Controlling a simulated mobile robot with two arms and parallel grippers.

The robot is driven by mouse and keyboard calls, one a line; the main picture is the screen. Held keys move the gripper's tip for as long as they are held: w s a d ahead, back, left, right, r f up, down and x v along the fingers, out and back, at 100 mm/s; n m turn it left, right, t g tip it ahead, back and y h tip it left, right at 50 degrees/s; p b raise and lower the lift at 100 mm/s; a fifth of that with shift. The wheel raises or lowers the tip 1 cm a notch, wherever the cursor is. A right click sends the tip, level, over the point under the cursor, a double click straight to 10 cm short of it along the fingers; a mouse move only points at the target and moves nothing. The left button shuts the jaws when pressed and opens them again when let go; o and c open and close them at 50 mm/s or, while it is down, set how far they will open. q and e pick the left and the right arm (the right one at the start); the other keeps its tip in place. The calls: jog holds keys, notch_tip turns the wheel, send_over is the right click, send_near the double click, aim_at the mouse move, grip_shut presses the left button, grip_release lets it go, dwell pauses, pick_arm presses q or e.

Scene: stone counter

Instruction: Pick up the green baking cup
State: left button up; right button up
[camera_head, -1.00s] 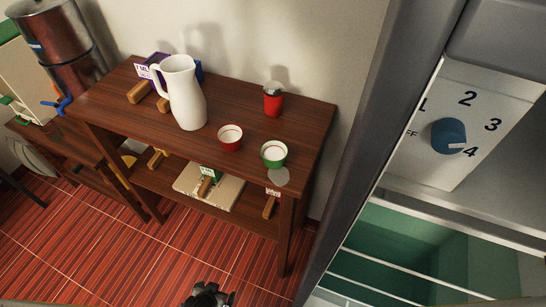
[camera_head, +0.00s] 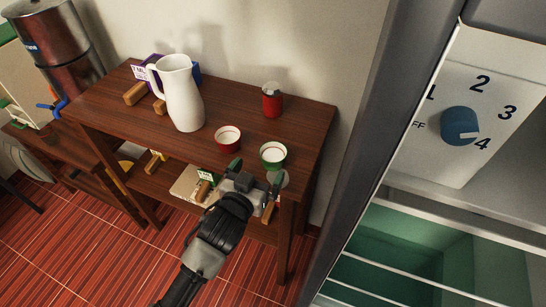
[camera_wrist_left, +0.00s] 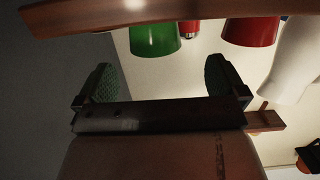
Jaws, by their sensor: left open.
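The green baking cup (camera_head: 273,155), with a white inside, stands near the front right edge of the wooden table. A red baking cup (camera_head: 228,139) stands to its left. My left gripper (camera_head: 256,174) is open and empty, just in front of the table's front edge, with one finger close to the green cup. I cannot tell whether it touches. In the left wrist view the green cup (camera_wrist_left: 155,38) shows beyond the two green-padded fingers (camera_wrist_left: 161,82), apart from them, with the red cup (camera_wrist_left: 250,32) to its right. My right gripper is not in view.
A white pitcher (camera_head: 181,96) stands left of the cups, and a red canister (camera_head: 272,100) behind them. The table's front edge crosses near my gripper. A lower shelf holds several items. A grey machine with a dial (camera_head: 461,126) fills the right.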

aim_at(278, 146)
pick_arm(q)
jog(key=x, duration=0.3)
jog(key=shift+d+p+x, duration=0.15)
jog(key=shift+p+x, duration=0.2)
jog(key=shift+x, duration=0.9)
jog(key=shift+d+p+x, duration=0.15)
jog(key=shift+p+x, duration=0.2)
jog(key=shift+x, duration=0.9)
jog(key=shift+s+r, duration=0.15)
jog(key=shift+c, duration=0.2)
jog(key=c, duration=0.9)
